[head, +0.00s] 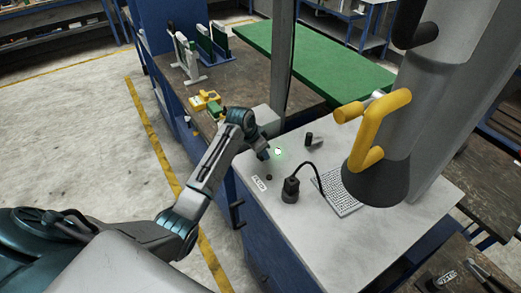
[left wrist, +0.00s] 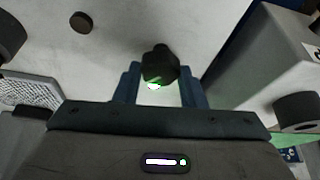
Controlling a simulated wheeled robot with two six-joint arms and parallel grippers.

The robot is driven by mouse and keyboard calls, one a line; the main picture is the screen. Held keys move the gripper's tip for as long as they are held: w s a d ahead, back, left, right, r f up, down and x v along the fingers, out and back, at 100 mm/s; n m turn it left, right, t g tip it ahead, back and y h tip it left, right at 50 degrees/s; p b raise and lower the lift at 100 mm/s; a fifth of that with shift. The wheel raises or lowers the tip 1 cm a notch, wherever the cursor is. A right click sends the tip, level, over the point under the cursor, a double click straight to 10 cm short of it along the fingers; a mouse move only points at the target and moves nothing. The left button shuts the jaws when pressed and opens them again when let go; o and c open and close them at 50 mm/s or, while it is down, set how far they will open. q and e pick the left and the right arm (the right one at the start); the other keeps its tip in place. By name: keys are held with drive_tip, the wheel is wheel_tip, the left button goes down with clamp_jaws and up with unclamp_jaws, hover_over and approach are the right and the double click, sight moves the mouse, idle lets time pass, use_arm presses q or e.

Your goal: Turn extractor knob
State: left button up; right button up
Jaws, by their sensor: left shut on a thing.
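The extractor knob looks to be the black, faceted knob (left wrist: 160,62) in the left wrist view, standing on the pale worktop (left wrist: 120,45). My left gripper (left wrist: 160,88) has its two blue fingers on either side of the knob's near end and is shut on it. A small bright green-white glow shows at that end. In the head view my left gripper (head: 268,152) is low over the worktop, beside the same glow; the knob is too small to make out there. My right gripper is not in view.
A small dark button (head: 269,178) and a white label lie in front of the gripper. A black corded device (head: 290,190), a keyboard (head: 338,192) and a dark cylinder (head: 309,139) stand to the right. A large grey extractor arm with a yellow handle (head: 380,130) hangs over the right side.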

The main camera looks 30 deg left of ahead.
use_arm(q)
drive_tip(key=n+y, duration=0.1)
drive_tip(key=n, duration=0.2)
drive_tip(key=shift+d+r+n, duration=0.1)
drive_tip(key=shift+n, duration=0.3)
drive_tip(key=n+y, duration=0.2)
drive_tip(key=n, duration=0.2)
drive_tip(key=shift+d, duration=0.1)
drive_tip(key=shift+n, duration=0.3)
drive_tip(key=o, duration=1)
